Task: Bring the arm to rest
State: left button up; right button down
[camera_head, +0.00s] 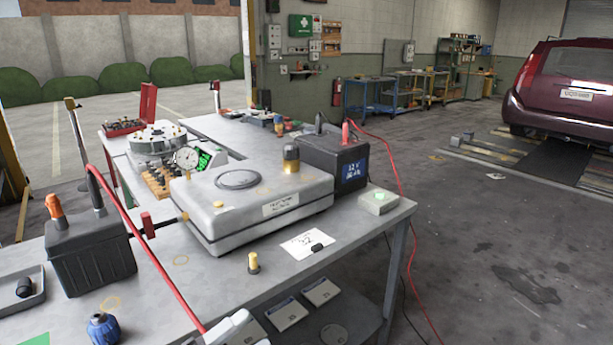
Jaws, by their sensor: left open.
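My left gripper (236,328) shows only in part, as a white and grey shape at the bottom edge, left of centre. It is open, and nothing shows held in it. It appears in front of the workbench's (225,290) near edge, close to where the red cable (160,265) runs down. Most of its arm is outside the picture. My right gripper is not in view.
On the bench are a grey flat-topped unit (250,215), a black battery (340,172), another dark battery-like box (92,262), a small yellow-topped piece (253,262) and a blue knobbed object (103,328). The floor (470,260) at right is open; a maroon car (565,85) stands beyond.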

pick_arm(q)
jog(key=s+a+f+n+g+y, duration=0.1)
jog(key=s+a+f+n+y, duration=0.2)
jog(key=f+n, duration=0.4)
jog(key=s+a+f+n+g+y, duration=0.1)
jog(key=s+a+f+n+y, duration=0.3)
jog(key=s+f+n+y, duration=0.2)
jog(key=s+a+f+n+y, duration=0.3)
jog(key=s+f+n+y, duration=0.2)
jog(key=f+n, duration=0.3)
notch_tip(320, 180, down, 2)
jog(key=shift+s+a+f+n+g, duration=0.15)
jog(key=shift+s+a+n+g, duration=0.25)
jog(key=shift+s, duration=0.25)
